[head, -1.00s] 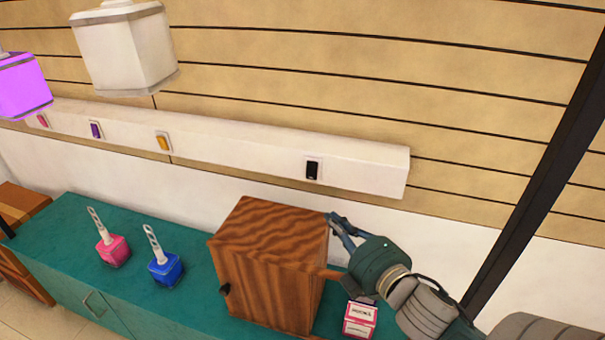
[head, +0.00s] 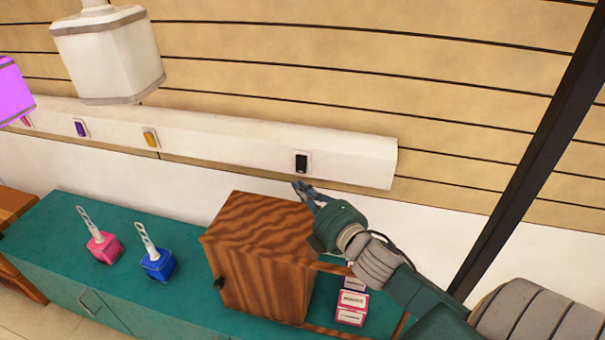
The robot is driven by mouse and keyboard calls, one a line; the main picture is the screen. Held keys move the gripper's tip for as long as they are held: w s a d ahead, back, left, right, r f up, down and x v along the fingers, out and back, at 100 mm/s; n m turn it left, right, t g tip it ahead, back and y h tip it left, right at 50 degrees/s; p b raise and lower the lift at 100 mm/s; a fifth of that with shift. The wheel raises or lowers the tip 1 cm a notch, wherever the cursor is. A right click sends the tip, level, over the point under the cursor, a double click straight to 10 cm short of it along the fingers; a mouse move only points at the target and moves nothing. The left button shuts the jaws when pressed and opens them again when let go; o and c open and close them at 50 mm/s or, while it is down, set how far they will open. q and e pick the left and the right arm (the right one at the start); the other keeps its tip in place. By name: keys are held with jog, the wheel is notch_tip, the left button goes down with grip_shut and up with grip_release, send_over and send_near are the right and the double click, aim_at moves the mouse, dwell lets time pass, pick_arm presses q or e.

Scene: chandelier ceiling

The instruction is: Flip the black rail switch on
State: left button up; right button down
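The black rail switch (head: 301,163) sits on a small white plate near the right end of the long white wall rail (head: 220,143). My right gripper (head: 300,187) is just below the switch, in front of the rail's lower edge and above the wooden cabinet. Its fingertips look apart from the switch, and I see nothing held in them. The fingers are small and seen at an angle, so whether they are open or shut is unclear. My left gripper is out of view.
A wooden cabinet (head: 258,262) stands below on the teal counter (head: 190,292). Small boxes (head: 351,308) stand to its right. Pink (head: 104,248) and blue (head: 158,264) pots stand at left. Yellow (head: 150,139) and purple (head: 80,129) switches share the rail. A white lamp (head: 108,55) hangs at upper left.

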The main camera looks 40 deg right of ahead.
aim_at(301, 164)
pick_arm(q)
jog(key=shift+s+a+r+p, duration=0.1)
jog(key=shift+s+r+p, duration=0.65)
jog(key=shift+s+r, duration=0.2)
pick_arm(e)
jog(key=w+d, duration=0.2)
jog(key=w, duration=0.1)
jog(key=w+d, duration=0.1)
jog(key=shift+w+f, duration=0.2)
jog(key=shift+f, duration=0.2)
